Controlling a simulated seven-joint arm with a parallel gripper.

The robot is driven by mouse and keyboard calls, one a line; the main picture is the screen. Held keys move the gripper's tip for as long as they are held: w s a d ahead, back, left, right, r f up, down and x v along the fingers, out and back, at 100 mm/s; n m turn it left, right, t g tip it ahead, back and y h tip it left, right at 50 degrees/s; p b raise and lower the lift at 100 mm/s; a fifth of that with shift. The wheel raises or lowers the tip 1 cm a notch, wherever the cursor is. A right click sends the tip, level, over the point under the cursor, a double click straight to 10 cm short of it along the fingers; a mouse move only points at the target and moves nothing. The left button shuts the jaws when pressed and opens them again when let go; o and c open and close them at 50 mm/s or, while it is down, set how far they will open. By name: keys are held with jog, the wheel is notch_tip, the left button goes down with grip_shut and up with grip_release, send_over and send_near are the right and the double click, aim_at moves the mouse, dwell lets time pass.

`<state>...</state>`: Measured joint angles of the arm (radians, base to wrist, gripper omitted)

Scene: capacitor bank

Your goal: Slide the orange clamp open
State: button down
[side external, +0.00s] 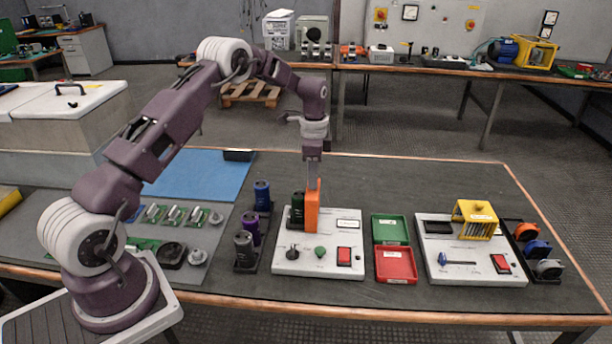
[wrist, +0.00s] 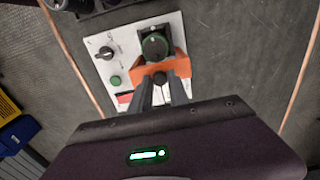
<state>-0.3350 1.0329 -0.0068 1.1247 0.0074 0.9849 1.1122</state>
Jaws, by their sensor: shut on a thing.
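The orange clamp (side external: 312,212) stands upright on the white panel, directly beside a dark green-topped capacitor (side external: 297,205). In the wrist view the orange clamp (wrist: 178,66) lies across the near side of the capacitor's black holder, and the capacitor's round green top (wrist: 154,46) shows beyond it. My gripper (side external: 313,184) points straight down at the clamp's top. In the wrist view my gripper's fingers (wrist: 160,82) are shut on the clamp, with a small dark round part between them. The fingertips are partly hidden in the side view.
The white panel (side external: 290,262) also carries a black knob (side external: 293,250), a green button (side external: 320,252) and a red switch (side external: 344,257). Green (side external: 390,229) and red trays (side external: 396,264) lie right of it. Capacitors in holders (side external: 245,248) stand to its left. The mat behind is clear.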

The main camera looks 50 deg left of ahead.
jog(key=shift+w+d, duration=1.15)
jog(key=c, duration=1.4)
grip_release()
jog(key=shift+c, duration=0.2)
notch_tip(320, 180, up, 7)
jog(key=shift+s, duration=0.1)
